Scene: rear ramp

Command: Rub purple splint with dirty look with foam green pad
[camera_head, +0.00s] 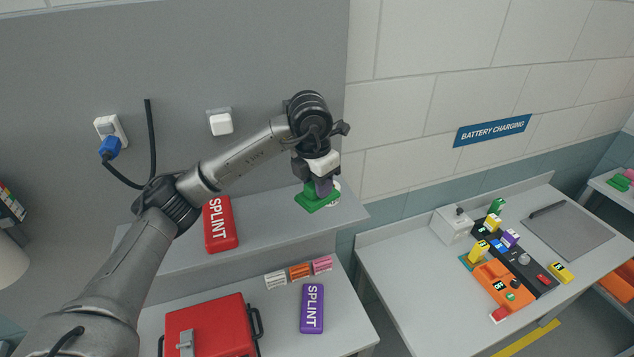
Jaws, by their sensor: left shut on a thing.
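The purple splint (312,308) lies flat on the lower bench, its white lettering facing up. I cannot make out dirt on it at this size. The green pad (317,198) is under my left gripper (322,187), which is shut on it above the right end of the upper shelf. The pad is up and behind the purple splint, well apart from it. The gripper fingers partly hide the pad's top. My right gripper is not in view.
A red splint (221,224) lies on the upper shelf (270,219). A red case (212,327) stands left of the purple splint, and small labelled blocks (299,271) lie behind it. A battery charging bench (410,290) stands at the right.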

